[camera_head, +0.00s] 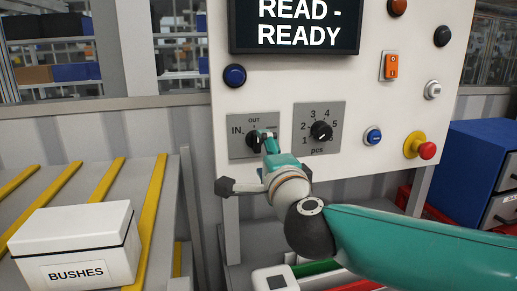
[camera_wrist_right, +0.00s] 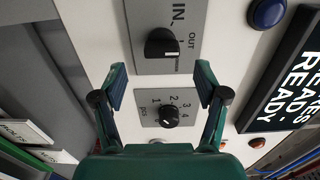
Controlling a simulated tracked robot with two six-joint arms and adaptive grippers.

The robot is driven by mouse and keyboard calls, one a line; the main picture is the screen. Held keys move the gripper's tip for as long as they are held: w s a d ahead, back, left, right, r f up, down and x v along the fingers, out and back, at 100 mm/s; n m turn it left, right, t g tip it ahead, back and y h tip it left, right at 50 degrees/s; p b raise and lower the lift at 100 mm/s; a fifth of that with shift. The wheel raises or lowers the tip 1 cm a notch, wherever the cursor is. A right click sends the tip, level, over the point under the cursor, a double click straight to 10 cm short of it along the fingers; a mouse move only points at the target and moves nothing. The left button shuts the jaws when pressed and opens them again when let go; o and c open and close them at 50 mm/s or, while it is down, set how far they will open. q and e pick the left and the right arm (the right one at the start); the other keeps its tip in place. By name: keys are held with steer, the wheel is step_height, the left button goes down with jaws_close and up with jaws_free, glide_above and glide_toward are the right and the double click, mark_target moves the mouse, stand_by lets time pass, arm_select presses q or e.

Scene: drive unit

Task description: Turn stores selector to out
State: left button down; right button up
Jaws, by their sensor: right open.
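The stores selector is a black knob on a grey plate (camera_head: 237,146) marked IN at its left and OUT above; my gripper covers part of it. In the right wrist view the knob (camera_wrist_right: 160,46) shows whole, with a white mark on its right side, the side where OUT is printed. My right gripper (camera_head: 268,139) is in front of the plate's right part. In the wrist view its green fingers (camera_wrist_right: 161,78) are spread wide and empty, with the knob beyond the tips. I cannot tell the exact gap. My left gripper is not in view.
A numbered pcs dial (camera_head: 321,131) sits just right of the selector. A blue button (camera_head: 234,75), an orange switch (camera_head: 391,66) and a red emergency stop (camera_head: 427,150) are on the same white panel. A display (camera_head: 296,26) reads READY. A BUSHES box (camera_head: 75,245) stands at left.

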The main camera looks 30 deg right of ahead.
steer(key=v, duration=0.6)
steer(key=shift+s, duration=0.2)
steer(key=shift+a+f, duration=0.1)
steer(key=shift+f, duration=0.05)
